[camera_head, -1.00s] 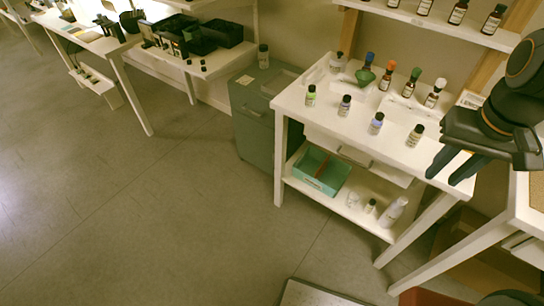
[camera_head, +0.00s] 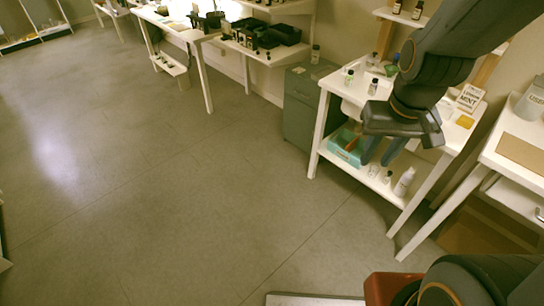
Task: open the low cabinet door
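The low grey-green cabinet (camera_head: 298,118) stands on the floor against the wall, left of the white bottle table. Its front looks closed; a handle is too small to make out now. My gripper (camera_head: 377,161) points down in front of the white table, its two dark fingers apart with nothing between them. It is to the right of the cabinet and clear of it. My arm hides much of the table top.
The white table (camera_head: 328,112) carries small bottles; its lower shelf holds a teal box (camera_head: 346,147) and a white bottle (camera_head: 404,182). Another white table (camera_head: 525,135) stands at right. A small dark bottle (camera_head: 315,54) stands on the cabinet. The floor to the left is open.

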